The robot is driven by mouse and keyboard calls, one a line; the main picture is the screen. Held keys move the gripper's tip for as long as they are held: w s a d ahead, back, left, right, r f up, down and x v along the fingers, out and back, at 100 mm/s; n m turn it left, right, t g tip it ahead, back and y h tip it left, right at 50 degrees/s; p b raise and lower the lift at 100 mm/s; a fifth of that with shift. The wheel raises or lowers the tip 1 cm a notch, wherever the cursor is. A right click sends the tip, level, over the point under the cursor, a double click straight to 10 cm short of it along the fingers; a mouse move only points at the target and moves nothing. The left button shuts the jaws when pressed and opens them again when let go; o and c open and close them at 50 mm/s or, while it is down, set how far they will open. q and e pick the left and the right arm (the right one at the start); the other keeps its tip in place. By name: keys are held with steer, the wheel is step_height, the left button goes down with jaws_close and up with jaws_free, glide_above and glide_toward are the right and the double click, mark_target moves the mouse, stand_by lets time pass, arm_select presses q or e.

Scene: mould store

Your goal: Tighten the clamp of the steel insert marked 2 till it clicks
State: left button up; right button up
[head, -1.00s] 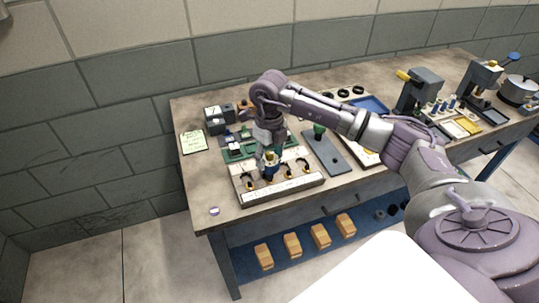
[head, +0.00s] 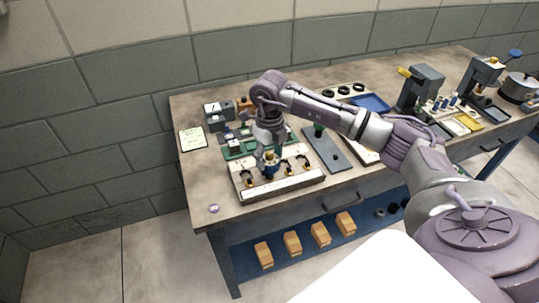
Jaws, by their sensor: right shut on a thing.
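My right gripper (head: 268,148) points down over the front left of the table. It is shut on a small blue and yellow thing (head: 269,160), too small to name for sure. This thing stands over a pale board (head: 300,184) with several dark and brass clamp-like pieces, one at its left (head: 249,181) and others right of the gripper (head: 303,162). I cannot make out a steel insert marked 2. The gripper and the held thing hide part of the board. My left gripper is out of view.
Behind the board are a green tray (head: 231,157) and dark blocks, one with a white number plate (head: 212,109). A grey plate (head: 330,157) lies to the right. Presses stand farther right.

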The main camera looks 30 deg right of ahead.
steer(key=c, duration=0.4)
steer(key=m, duration=0.4)
steer(key=shift+p, duration=0.35)
steer(key=shift+c, duration=0.2)
steer(key=shift+m, duration=1.2)
steer(key=shift+f+m+p, duration=0.1)
steer(key=shift+m+p, duration=0.2)
steer(key=shift+m, duration=0.3)
